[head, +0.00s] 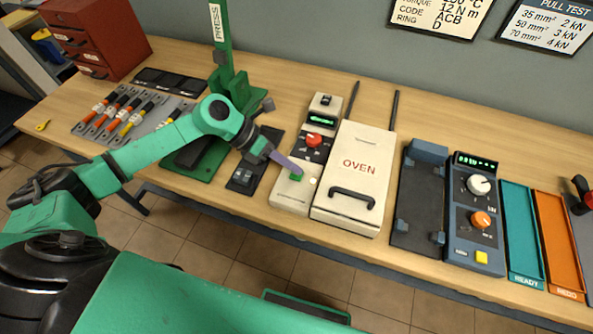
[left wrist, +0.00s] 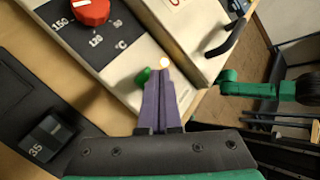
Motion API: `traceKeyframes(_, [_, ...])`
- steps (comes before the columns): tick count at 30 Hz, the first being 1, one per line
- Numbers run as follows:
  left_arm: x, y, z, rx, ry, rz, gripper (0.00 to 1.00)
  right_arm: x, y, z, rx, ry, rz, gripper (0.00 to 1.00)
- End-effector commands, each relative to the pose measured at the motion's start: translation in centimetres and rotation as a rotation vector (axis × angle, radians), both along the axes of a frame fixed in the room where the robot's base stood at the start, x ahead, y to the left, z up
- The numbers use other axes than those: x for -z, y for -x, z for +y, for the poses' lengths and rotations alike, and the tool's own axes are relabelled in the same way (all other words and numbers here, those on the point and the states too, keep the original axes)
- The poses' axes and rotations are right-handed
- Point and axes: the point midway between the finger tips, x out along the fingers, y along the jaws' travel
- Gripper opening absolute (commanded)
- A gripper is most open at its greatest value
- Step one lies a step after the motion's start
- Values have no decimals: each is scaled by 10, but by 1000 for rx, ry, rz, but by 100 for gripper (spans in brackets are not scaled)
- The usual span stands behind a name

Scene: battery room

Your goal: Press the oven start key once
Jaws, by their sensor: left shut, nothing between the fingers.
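The white oven control panel (head: 290,192) stands left of the white oven (head: 362,160), whose lid is down. The green start key (head: 295,177) is near the panel's front end, partly covered by my fingers in the head view. In the left wrist view the green key (left wrist: 143,76) shows just left of my fingertips. A small round lamp (left wrist: 164,62) glows pale beside it. My left gripper (head: 298,170) is shut and empty, its purple fingers over the panel by the key. I cannot tell whether they touch it. My right gripper is not in view.
The panel also has a red knob (head: 313,140) and a green display (head: 322,120). The oven's black handle (head: 351,198) is to the right. The green press (head: 230,80) stands behind my left arm. A dark block marked 35 (left wrist: 45,138) lies left of the panel.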

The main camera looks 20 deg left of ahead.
Motion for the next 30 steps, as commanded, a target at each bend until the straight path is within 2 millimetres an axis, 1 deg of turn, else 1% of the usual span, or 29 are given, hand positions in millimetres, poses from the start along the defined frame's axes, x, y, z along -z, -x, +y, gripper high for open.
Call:
traceKeyframes(2, [-5,0,0,0,0,0,0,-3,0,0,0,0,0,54])
traceKeyframes(11, [-5,0,0,-1,1,-1,0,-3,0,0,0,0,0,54])
traceKeyframes(14, [-13,0,0,-1,0,-1,0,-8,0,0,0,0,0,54])
traceKeyframes(25, [-51,0,0,0,0,-2,0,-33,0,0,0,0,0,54])
traceKeyframes(27, [-55,0,0,0,1,-1,0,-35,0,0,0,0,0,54])
traceKeyframes(30, [-55,0,0,0,0,0,0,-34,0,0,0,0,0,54])
